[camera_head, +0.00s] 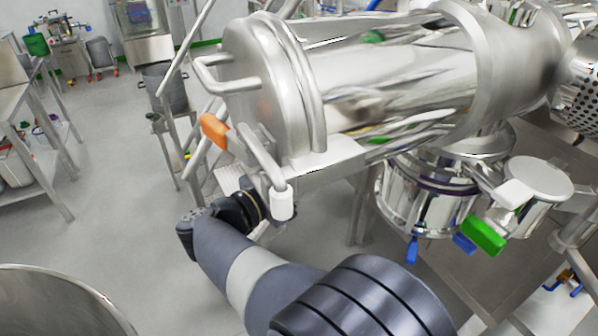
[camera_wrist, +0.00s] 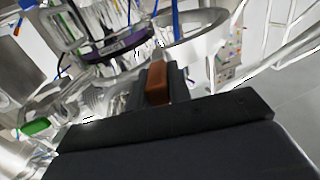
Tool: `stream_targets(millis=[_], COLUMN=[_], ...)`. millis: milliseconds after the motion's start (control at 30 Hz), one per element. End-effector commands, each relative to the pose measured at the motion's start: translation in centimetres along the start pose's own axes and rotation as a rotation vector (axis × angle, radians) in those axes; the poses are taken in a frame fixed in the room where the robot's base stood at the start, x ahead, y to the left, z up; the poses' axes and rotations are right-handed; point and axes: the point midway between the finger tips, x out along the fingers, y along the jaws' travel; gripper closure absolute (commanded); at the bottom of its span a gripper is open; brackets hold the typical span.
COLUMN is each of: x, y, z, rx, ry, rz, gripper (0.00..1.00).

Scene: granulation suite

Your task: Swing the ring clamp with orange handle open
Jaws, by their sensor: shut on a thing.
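In the wrist view an orange-brown handle (camera_wrist: 157,86) sits between the fingers of my gripper (camera_wrist: 155,78), which is shut on it. A curved bright metal band (camera_wrist: 205,40), seemingly the ring clamp, passes just beyond the handle; the join between them is unclear. In the head view my wrist is low beside the front end of the big steel drum, and my fingertips are hidden. An orange handle (camera_head: 215,130) shows at the drum's left end, clear of my arm. I cannot tell whether it is the same handle.
The steel drum (camera_head: 390,85) hangs above my arm. A bar with a white end (camera_head: 283,202) stands close to my wrist. Right of it are a steel vessel (camera_head: 405,200), a green handle (camera_head: 484,237) and a blue handle (camera_head: 412,250). Open floor lies to the left.

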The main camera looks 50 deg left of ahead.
Motion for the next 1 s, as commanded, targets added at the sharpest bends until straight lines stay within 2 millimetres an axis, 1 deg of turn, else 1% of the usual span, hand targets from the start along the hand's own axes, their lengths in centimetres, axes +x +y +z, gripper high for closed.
stream_targets(millis=[300,333,567,833,933,1000], x=[0.0,0.0,0.0,-0.2,-1.1,-2.3], y=[-0.2,-0.2,-0.2,-0.2,-0.2,-0.2], z=[-0.2,-0.2,-0.2,-0.1,0.0,0.1], rx=[0.006,0.006,0.005,0.004,0.004,0.005], ry=[0.000,0.000,0.000,0.000,0.000,0.001], rz=[-0.007,-0.007,-0.006,-0.005,-0.007,-0.008], gripper=[1.00,0.79,0.60,0.60,0.60,0.60])
